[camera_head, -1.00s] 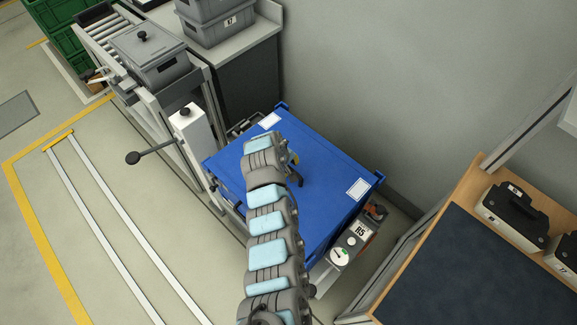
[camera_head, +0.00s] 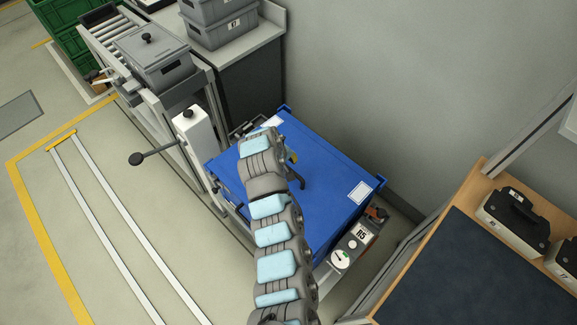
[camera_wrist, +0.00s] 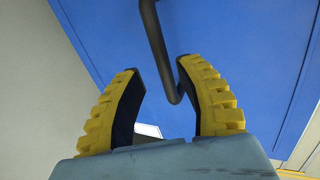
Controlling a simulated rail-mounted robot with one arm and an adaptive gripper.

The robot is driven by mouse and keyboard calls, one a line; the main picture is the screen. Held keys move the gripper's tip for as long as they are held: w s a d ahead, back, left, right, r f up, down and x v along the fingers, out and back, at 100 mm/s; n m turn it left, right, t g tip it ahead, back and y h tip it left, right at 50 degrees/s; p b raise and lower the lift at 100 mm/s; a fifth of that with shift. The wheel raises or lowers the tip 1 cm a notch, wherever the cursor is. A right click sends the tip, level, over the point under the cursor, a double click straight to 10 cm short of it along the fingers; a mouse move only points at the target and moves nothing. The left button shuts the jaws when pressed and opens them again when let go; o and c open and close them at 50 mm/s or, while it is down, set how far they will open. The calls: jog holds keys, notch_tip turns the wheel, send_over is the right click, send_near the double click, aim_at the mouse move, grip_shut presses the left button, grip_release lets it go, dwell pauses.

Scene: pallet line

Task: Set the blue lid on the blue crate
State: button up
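A large blue rectangular top, which looks like the blue lid (camera_head: 325,165), lies flat below my arm in the head view, with white labels near two corners. Blue sides show below it, but I cannot tell the blue crate from the lid there. A dark bent handle (camera_head: 297,179) stands on the lid, partly behind my arm. In the wrist view, the handle (camera_wrist: 157,45) reaches down between the fingers against the blue surface (camera_wrist: 240,35). My gripper (camera_wrist: 160,68) is open, its yellow-and-black fingers apart. I see no grip on the handle.
A post with a lever (camera_head: 190,135) and a roller conveyor carrying a grey lidded crate (camera_head: 152,58) stand to the left. Stacked grey crates (camera_head: 222,22) are behind. A wall is close behind the blue top. A bench with a dark mat (camera_head: 470,270) stands at right.

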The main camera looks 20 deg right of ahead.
jog(key=v, duration=0.6)
jog(key=shift+r, duration=0.3)
